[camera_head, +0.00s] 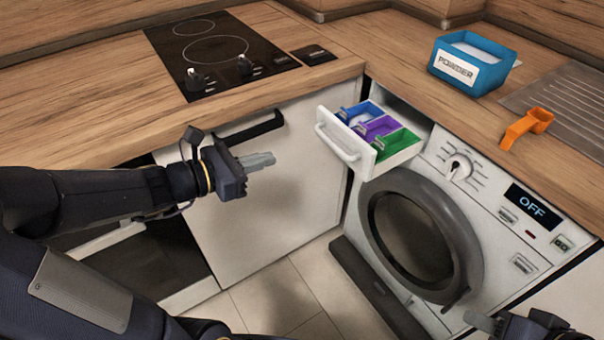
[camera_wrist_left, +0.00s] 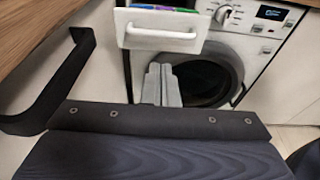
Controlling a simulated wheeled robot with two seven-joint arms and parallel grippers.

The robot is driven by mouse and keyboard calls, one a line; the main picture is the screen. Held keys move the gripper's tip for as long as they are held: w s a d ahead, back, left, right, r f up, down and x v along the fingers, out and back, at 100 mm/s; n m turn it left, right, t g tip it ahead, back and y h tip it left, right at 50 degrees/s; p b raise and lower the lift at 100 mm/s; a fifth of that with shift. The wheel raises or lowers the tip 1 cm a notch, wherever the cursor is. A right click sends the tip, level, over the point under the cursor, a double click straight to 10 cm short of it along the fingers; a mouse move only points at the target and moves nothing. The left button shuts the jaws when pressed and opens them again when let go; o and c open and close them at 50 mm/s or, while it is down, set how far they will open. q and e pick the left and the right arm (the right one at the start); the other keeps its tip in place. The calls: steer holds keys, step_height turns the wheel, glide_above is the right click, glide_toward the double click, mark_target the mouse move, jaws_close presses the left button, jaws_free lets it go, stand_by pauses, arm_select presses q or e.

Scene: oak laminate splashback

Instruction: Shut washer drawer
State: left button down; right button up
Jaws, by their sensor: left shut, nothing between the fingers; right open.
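The washer drawer (camera_head: 348,155) is pulled out from the top left of the washing machine (camera_head: 465,232). It has a white front with a bar handle and blue, purple and green compartments. In the left wrist view, the drawer front (camera_wrist_left: 160,27) is ahead of my gripper. My left gripper (camera_head: 268,160) is shut and empty, left of the drawer and apart from it. Its fingers also show in the left wrist view (camera_wrist_left: 161,86), below the handle. My right gripper (camera_head: 476,322) is partly in view at the bottom right, in front of the washer, open.
A blue powder box (camera_head: 472,65) and an orange scoop (camera_head: 527,126) are on the worktop above the washer. A hob (camera_head: 215,48) is at the back left. A black cabinet handle (camera_head: 252,128) sticks out behind my left gripper.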

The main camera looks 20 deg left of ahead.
mark_target(328, 142)
arm_select(q)
steer(key=shift+b+x, duration=1.55)
steer(key=shift+x, duration=5.4)
steer(key=shift+w+a, duration=0.1)
steer(key=shift+w+d, duration=0.35)
steer(key=shift+w, duration=0.05)
steer(key=r+b+x, duration=0.1)
steer(key=x, duration=0.4)
steer(key=r+b+x, duration=0.1)
steer(key=x, duration=0.4)
steer(key=r+b+x, duration=0.1)
steer(key=x, duration=0.4)
steer(key=shift+w+d+r, duration=0.1)
steer(key=shift+w+d, duration=0.25)
steer(key=shift+w, duration=0.25)
steer(key=shift+w+d, duration=0.4)
steer(key=shift+w, duration=0.1)
steer(key=shift+r, duration=0.3)
